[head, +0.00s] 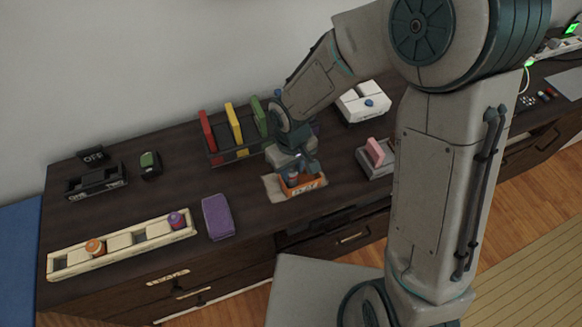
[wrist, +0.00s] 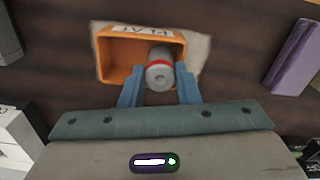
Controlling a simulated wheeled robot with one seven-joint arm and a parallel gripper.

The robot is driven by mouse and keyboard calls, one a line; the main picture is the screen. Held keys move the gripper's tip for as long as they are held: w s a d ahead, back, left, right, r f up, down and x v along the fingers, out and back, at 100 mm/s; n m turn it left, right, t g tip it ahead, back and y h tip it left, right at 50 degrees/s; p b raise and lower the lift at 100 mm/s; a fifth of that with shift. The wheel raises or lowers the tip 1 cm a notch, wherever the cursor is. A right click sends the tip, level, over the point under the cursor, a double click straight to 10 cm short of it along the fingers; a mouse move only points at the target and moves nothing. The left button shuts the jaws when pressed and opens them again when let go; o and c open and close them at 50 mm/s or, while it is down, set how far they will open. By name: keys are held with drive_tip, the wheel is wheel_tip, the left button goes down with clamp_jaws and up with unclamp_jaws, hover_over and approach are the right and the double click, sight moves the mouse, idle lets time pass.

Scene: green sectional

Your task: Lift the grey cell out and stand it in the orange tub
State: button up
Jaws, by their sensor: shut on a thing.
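The grey cell (wrist: 160,70), a small cylinder with a red band, is between the blue fingertips of my gripper (wrist: 160,88), which are shut on it. One round end faces the wrist camera. It overlaps the right part of the opening of the orange tub (wrist: 113,62), and its lower end is hidden, so I cannot tell if it touches the floor. In the head view my gripper (head: 300,165) points down at the orange tub (head: 304,188), which stands on a pale mat near the desk's front edge. The fingers mostly hide the cell there.
A black holder (head: 97,186) stands at the left beside a green-topped item (head: 150,160). A long cream tray (head: 120,243) and a purple block (head: 217,217) lie at the front left. A rack with red, yellow and green upright pieces (head: 235,130) stands behind my gripper.

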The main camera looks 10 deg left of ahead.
drive_tip(key=o, duration=1.1)
wheel_tip(320, 180, up, 14)
drive_tip(key=shift+f+p, duration=0.15)
drive_tip(key=shift+p, duration=0.45)
drive_tip(key=shift+s+a, duration=0.1)
